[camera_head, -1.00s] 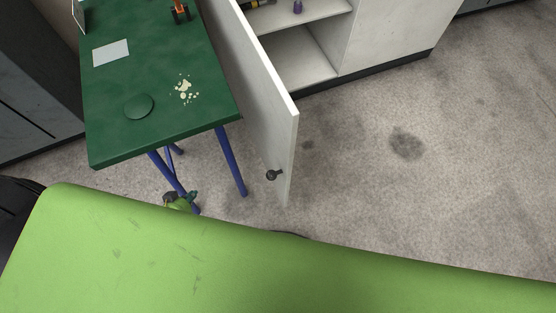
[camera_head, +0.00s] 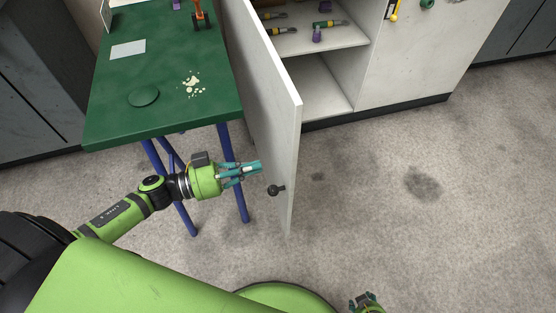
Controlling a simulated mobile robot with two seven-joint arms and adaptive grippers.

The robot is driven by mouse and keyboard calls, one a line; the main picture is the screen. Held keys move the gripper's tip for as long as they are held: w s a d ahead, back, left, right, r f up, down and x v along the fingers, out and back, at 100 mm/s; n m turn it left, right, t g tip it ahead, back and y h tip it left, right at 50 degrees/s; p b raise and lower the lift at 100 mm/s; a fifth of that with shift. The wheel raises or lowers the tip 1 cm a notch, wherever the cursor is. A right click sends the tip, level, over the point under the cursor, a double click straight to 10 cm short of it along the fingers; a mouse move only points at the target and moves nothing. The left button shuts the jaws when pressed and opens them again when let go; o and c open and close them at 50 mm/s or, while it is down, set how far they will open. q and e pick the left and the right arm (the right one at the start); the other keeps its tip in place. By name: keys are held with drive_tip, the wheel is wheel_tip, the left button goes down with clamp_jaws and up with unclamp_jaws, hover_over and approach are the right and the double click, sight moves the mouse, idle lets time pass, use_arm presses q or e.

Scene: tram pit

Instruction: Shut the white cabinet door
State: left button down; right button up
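The white cabinet door (camera_head: 268,100) stands wide open, swung out toward me from the white cabinet (camera_head: 415,50). Its dark round knob (camera_head: 275,191) is low on the door's left face, near the free edge. My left gripper (camera_head: 254,169) is just left of the door, close to the knob and a little above it in the picture. Its teal fingers point at the door; whether they touch it or are parted I cannot tell. My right gripper (camera_head: 368,301) shows only in part at the bottom edge, right of the door.
A green table (camera_head: 150,60) on blue legs stands left of the door, with a green disc (camera_head: 143,96), a pale sheet (camera_head: 128,49) and crumbs (camera_head: 191,84). Tools (camera_head: 325,24) lie on the cabinet's shelf. The floor (camera_head: 400,200) right of the door is clear.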

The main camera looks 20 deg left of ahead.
sight(290, 158)
use_arm(q)
drive_tip(key=x, duration=0.6)
drive_tip(key=shift+w+d, duration=0.15)
drive_tip(key=shift+d, duration=0.05)
drive_tip(key=shift+d, duration=0.15)
